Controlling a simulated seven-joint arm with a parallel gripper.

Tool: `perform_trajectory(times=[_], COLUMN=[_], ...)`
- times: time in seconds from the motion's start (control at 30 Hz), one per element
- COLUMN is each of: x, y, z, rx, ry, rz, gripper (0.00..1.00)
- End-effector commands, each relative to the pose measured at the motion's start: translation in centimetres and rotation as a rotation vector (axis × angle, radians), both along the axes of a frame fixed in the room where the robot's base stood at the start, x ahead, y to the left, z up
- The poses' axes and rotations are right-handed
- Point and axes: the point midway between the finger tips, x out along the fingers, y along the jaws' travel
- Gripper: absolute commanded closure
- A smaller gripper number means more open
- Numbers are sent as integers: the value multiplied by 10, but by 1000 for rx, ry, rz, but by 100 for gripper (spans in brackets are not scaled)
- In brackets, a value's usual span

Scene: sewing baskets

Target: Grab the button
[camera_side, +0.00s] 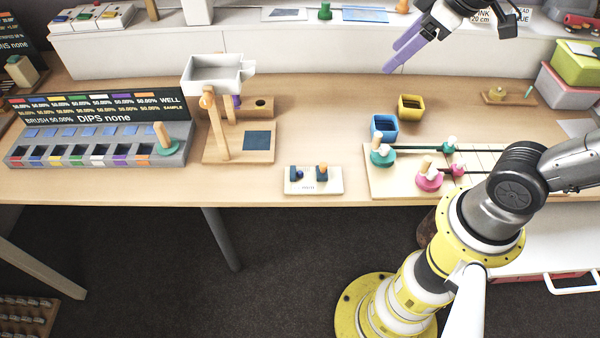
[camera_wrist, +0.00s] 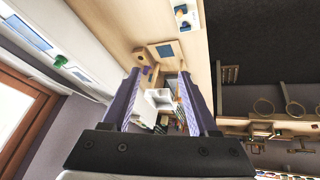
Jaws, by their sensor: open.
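I cannot make out a button with certainty in either view. My gripper (camera_side: 392,58) is high at the upper right of the side view, above the back of the table, with its purple fingers pointing down and left. In the wrist view my gripper (camera_wrist: 160,72) is open, and no object shows held between the fingers. A small blue open basket (camera_side: 375,133) and a yellow one (camera_side: 411,117) stand on the table below and apart from the gripper. Their insides are too small to read.
A white plate (camera_side: 297,187) with small blue pieces lies at the front edge. A wooden stand with a white tray (camera_side: 213,80) and a slotted grey rack (camera_side: 60,154) are left. A board (camera_side: 385,186) with teal and pink knobs is right. The centre table (camera_side: 325,130) is clear.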

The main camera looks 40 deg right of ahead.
Motion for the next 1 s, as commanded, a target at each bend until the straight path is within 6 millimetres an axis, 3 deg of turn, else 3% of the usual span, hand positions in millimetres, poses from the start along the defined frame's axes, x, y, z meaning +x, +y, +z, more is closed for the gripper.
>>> perform_trajectory(times=[0.17,0.27,0.4,0.5,0.7,1.0], x=[66,100,137,153,156,147], y=[16,28,46,59,76,81], z=[-25,-51,-101,-142,-208,-249], rx=[-57,-82,-108,-118,-125,-128], ry=[95,155,251,326,457,512], rz=[144,220,313,362,405,422], gripper=[40,40,40,40,40,40])
